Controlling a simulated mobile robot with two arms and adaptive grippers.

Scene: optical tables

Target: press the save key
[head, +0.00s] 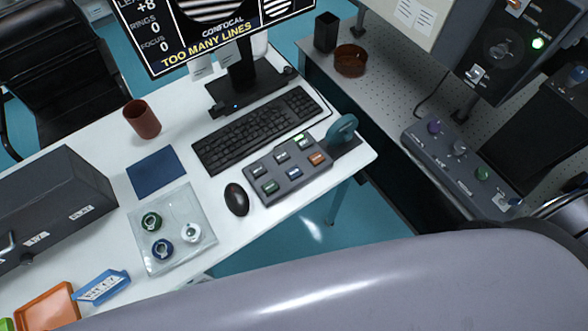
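A dark grey key box (288,164) with two rows of keys lies on the white table, right of the mouse. Its front row has a green key (270,187), a blue key (294,172) and an orange key (317,158); the back row has several pale-topped keys. The key labels are too small to read, so I cannot tell which is the save key. Neither of my grippers is in view. A large grey link of my own arm crosses the bottom of the head view, with no fingers showing.
A black keyboard (255,130) lies behind the key box and a mouse (237,199) left of it. A teal round part (342,129) stands at its right end. The monitor (215,38) reads "TOO MANY LINES". A clear tray (150,205) holds ringed parts.

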